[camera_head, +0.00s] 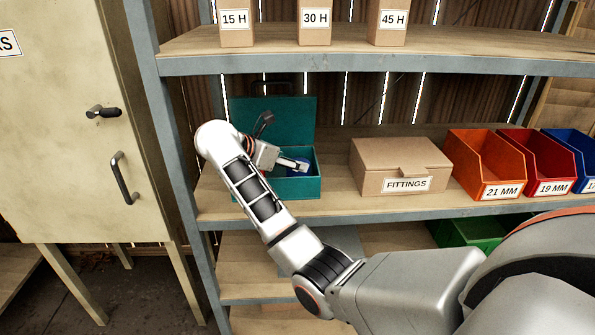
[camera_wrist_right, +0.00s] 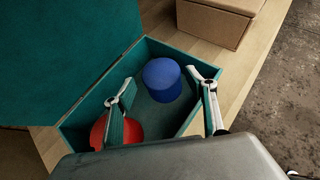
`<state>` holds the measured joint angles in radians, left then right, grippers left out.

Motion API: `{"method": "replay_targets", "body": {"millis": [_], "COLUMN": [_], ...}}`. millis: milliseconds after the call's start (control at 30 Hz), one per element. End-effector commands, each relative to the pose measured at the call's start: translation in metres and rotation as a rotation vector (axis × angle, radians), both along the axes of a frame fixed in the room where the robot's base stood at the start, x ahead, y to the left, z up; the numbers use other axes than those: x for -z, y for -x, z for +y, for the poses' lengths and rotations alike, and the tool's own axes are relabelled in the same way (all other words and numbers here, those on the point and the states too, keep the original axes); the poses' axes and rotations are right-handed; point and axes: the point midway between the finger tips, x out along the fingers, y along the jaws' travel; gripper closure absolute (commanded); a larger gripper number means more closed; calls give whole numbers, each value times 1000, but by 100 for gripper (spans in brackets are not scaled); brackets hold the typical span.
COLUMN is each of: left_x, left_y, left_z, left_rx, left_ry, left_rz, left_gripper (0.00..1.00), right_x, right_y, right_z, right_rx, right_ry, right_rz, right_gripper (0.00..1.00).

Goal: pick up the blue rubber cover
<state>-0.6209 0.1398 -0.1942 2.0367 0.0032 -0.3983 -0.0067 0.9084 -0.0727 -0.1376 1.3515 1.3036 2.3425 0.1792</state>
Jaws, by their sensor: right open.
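The blue rubber cover (camera_wrist_right: 162,79) is a short round blue cylinder standing inside an open teal box (camera_wrist_right: 75,122). In the head view a bit of the blue cover (camera_head: 297,171) shows beside the gripper, in the teal box (camera_head: 298,188) on the middle shelf. My right gripper (camera_head: 303,165) reaches into the box. In the wrist view the right gripper (camera_wrist_right: 160,80) is open, with its two fingers apart and the cover ahead between them. I cannot tell whether either finger touches it. My left gripper is not in view.
A red round object (camera_wrist_right: 118,131) lies in the box, partly hidden by a finger. The box's raised lid (camera_head: 295,118) stands behind. A cardboard FITTINGS box (camera_head: 395,160) and orange (camera_head: 488,165) and red (camera_head: 540,160) bins stand to the right. A shelf (camera_head: 370,60) runs above.

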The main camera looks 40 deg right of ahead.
Motion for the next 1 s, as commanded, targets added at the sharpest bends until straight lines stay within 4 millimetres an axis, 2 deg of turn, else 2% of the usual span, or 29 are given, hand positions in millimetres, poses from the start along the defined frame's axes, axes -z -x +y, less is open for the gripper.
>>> {"method": "replay_targets", "body": {"millis": [33,200,500,600,1000], "left_x": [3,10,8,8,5], "left_y": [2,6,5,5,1], "left_z": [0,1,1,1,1], "left_rx": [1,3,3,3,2], "left_ry": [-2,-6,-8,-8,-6], "left_rz": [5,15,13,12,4], "left_gripper": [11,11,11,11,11], "right_x": [6,18,18,18,14], "right_y": [0,-4,-6,-6,-6], "right_z": [-9,-23,-25,-25,-25], "right_rx": [3,1,0,-1,-1], "right_ry": [6,4,1,1,0], "right_rz": [3,3,0,1,-1], "right_gripper": [44,44,44,66,67]}}
